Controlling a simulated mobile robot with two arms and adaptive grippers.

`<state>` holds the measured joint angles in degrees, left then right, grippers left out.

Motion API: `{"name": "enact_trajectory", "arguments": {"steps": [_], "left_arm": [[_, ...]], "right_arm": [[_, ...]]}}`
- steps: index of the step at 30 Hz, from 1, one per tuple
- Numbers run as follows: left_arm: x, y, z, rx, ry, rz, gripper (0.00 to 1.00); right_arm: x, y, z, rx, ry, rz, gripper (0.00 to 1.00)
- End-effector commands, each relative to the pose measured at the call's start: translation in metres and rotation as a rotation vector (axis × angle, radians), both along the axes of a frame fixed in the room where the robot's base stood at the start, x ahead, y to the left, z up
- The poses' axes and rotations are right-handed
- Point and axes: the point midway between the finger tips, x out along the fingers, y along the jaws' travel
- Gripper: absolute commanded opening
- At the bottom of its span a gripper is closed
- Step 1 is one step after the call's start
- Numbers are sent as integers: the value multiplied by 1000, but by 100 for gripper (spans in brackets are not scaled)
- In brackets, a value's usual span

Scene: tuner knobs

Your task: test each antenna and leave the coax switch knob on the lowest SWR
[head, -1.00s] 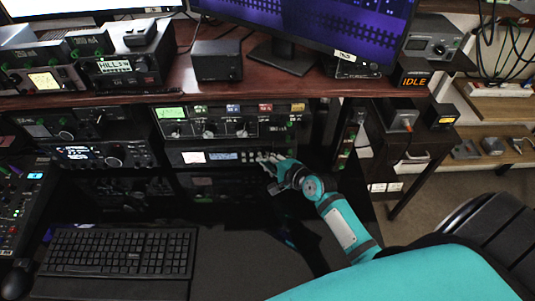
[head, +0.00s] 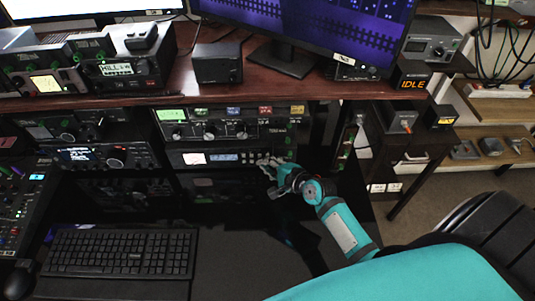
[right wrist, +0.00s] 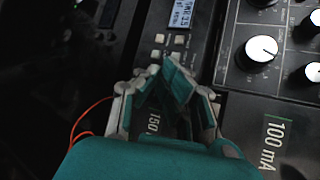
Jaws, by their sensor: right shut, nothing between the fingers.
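The tuner panel (head: 191,116) in the head view has a row of knobs, with green, blue, red and orange labels above. Below it, a slim unit carries a meter (head: 194,158), a small lit display (head: 222,156) and buttons. My right gripper (head: 263,161) is shut and empty at that unit's right end. In the right wrist view its fingertips (right wrist: 163,68) are just below small pale buttons (right wrist: 158,39); contact is unclear. The display (right wrist: 182,14) there shows SWR text, its digits hard to read. A white-faced knob (right wrist: 261,48) stands to the right. I cannot tell which knob is the coax switch.
An orange IDLE sign (head: 413,80) stands at the shelf's right end, beside the monitor (head: 310,30). A keyboard (head: 120,251) lies at front left. The dark desk right of it is mostly clear. Smaller radios line the left.

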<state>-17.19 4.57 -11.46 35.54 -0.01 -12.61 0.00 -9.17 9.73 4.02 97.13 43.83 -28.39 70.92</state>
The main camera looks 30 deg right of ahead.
Motion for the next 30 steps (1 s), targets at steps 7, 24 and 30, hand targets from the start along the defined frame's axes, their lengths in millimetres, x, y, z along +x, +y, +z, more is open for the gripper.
{"name": "enact_trajectory", "arguments": {"steps": [7, 24, 30], "left_arm": [[0, 0, 1, 0, 0, 0, 48], [0, 0, 22, 0, 0, 0, 48], [0, 0, 24, 0, 0, 0, 48]], "right_arm": [[-2, 1, 0, 0, 0, 0, 0], [-40, 20, 1, 0, 3, 2, 0], [-48, 23, 0, 0, 0, 0, 0]]}}
